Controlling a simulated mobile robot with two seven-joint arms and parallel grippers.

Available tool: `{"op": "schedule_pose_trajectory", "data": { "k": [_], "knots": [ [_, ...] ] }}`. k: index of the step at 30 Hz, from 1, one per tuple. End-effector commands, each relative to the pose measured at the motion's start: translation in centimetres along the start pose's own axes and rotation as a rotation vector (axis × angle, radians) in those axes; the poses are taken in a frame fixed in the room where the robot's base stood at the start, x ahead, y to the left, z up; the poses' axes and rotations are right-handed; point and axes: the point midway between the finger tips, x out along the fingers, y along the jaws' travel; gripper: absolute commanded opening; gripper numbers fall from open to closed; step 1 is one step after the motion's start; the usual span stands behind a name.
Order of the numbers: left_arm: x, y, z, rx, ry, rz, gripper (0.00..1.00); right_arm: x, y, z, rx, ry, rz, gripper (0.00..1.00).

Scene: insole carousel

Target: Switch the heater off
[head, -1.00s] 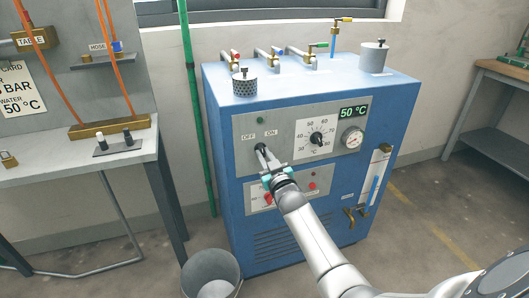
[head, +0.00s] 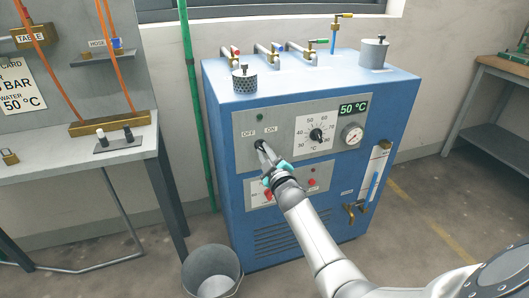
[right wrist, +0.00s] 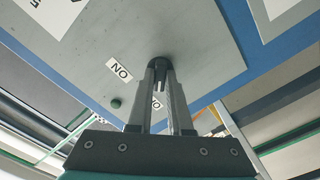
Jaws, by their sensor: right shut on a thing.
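The blue heater cabinet (head: 225,190) stands in the middle of the head view. Its grey panel has a dark rotary switch (head: 259,145) below the OFF label (head: 248,133) and ON label (head: 270,129). My right gripper (head: 263,150) is shut on this switch, and its fingers hide part of it. In the right wrist view, the dark switch knob (right wrist: 159,64) sits between the fingertips, close to the ON label (right wrist: 119,70). I cannot tell which label the switch points at. A dark green lamp (head: 260,117) is above the labels. My left gripper is not in view.
A temperature dial (head: 316,135), a green 50 °C display (head: 353,108) and a pressure gauge (head: 352,134) are right of the switch. Red buttons (head: 311,182) are below. A grey bucket (head: 211,270) stands on the floor in front; a bench (head: 70,165) is at left.

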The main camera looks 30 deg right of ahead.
Motion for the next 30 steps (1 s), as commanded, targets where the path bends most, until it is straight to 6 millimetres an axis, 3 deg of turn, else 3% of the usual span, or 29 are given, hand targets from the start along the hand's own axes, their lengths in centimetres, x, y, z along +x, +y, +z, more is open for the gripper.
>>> {"op": "schedule_pose_trajectory", "data": {
  "k": [12, 13, 21, 30],
  "knots": [
    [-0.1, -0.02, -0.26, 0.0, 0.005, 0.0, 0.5, -0.01, -0.03, 0.03, -0.016, -0.001, -0.001, 0.0],
    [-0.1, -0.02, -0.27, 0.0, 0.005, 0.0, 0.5, -0.01, -0.02, 0.04, -0.016, -0.001, -0.001, 0.19],
    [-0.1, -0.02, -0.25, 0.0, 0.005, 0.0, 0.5, -0.01, -0.01, 0.02, -0.013, 0.0, -0.001, 0.47],
    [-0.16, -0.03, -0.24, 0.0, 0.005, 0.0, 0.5, -0.14, 0.01, 0.01, -0.012, 0.0, -0.001, 0.47]
  ]
}}
